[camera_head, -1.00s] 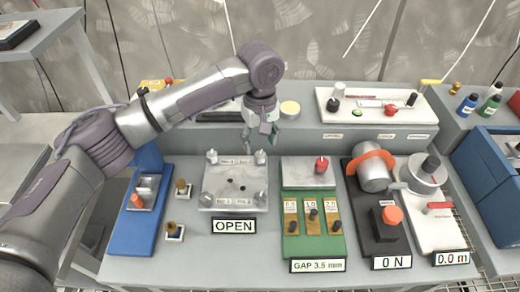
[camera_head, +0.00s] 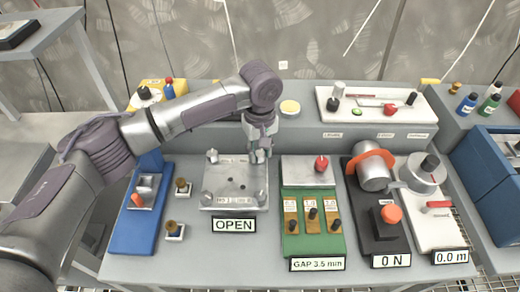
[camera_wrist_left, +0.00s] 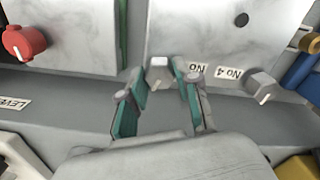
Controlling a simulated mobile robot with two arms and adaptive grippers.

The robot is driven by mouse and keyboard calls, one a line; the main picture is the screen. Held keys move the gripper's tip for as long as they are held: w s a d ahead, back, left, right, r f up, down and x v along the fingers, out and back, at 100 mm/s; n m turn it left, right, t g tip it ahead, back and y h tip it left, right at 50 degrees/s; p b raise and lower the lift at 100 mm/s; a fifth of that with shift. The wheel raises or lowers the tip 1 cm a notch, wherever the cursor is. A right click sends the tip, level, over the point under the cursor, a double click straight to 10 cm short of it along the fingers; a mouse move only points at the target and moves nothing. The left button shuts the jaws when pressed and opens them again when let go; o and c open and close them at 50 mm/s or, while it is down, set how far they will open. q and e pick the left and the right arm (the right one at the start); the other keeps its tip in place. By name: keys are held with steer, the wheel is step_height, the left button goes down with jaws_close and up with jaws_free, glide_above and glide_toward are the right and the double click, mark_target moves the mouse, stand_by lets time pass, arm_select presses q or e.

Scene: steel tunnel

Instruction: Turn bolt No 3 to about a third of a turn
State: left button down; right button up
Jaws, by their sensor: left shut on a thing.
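A metal plate (camera_head: 222,170) with a bolt at each corner stands on the bench behind an OPEN sign (camera_head: 233,226). My left gripper (camera_head: 260,152) reaches down to the bolt at its far right corner, mostly hiding it in the head view. In the left wrist view the green-padded fingers are shut on this bolt (camera_wrist_left: 159,66), one on each side. The label beside it is partly covered by a finger; its number is hidden. The bolt labelled No 4 (camera_wrist_left: 262,87) stands apart at the neighbouring corner. My right gripper is in no view.
Right of the plate stands a green gap unit (camera_head: 313,245) with a red knob (camera_head: 321,163). Beyond it are a black unit with an orange button (camera_head: 391,214) and a white dial unit (camera_head: 432,195). A blue fixture (camera_head: 135,222) stands at left. A raised ledge runs behind the plate.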

arm_select(q)
steer(key=shift+r+m+p, duration=0.2)
steer(key=shift+m+p, duration=0.3)
steer(key=shift+p, duration=0.4)
steer(key=m+p, duration=0.4)
steer(key=p, duration=0.1)
steer(key=shift+s+r, duration=0.1)
steer(key=m+p, duration=0.3)
steer(key=shift+m, duration=0.3)
steer(key=m+p, duration=0.1)
steer(key=m, duration=0.1)
steer(key=shift+m, duration=0.3)
steer(key=m+p, duration=0.1)
steer(key=m, duration=0.1)
steer(key=shift+d+m+p, duration=0.1)
steer(key=shift+m+p, duration=0.2)
steer(key=shift+m, duration=0.1)
steer(key=m+p, duration=0.1)
steer(key=m, duration=0.2)
steer(key=shift+f, duration=0.2)
steer(key=shift+m, duration=1.5)
